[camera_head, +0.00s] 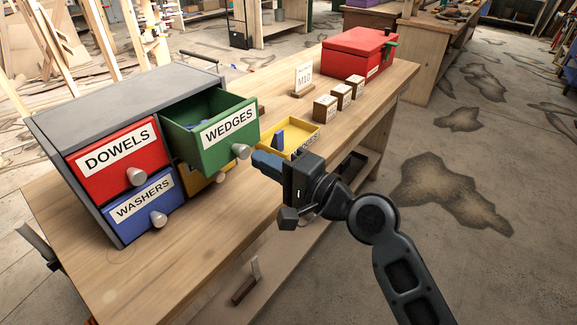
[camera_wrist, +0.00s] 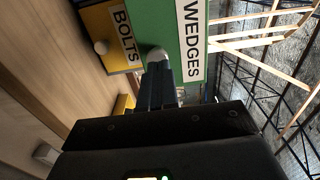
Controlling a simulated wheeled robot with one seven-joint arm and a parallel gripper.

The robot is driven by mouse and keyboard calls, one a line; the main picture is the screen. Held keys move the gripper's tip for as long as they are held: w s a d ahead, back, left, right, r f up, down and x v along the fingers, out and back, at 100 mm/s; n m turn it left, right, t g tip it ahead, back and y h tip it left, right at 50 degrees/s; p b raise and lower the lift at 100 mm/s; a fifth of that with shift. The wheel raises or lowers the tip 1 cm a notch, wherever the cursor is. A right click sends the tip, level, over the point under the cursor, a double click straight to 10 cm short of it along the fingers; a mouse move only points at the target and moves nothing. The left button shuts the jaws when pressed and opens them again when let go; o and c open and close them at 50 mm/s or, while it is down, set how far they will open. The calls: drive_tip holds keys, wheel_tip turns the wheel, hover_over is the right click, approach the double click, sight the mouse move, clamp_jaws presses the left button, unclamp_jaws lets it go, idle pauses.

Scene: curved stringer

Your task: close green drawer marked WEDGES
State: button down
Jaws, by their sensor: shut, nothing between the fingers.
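The green drawer marked WEDGES (camera_head: 215,122) stands pulled out at the upper right of a grey cabinet (camera_head: 120,92). It has a pale round knob (camera_head: 241,151), and some blue pieces show inside it. My gripper (camera_head: 262,160) is shut and empty, with its fingertips close to the knob. In the wrist view the green front (camera_wrist: 172,25) fills the top middle, and the shut fingers (camera_wrist: 156,72) point at the knob (camera_wrist: 155,54). I cannot tell whether they touch it.
The red DOWELS drawer (camera_head: 112,172) and blue WASHERS drawer (camera_head: 137,214) are shut. The yellow BOLTS drawer (camera_wrist: 108,30) is below the green one. A yellow tray (camera_head: 299,130), small wooden blocks (camera_head: 325,108) and a red box (camera_head: 350,57) stand to the right on the bench.

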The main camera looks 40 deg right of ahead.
sight(218, 137)
drive_tip(key=shift+x, duration=0.95)
drive_tip(key=x, duration=1)
drive_tip(key=shift+w+a+r, duration=0.1)
drive_tip(key=shift+w, duration=0.2)
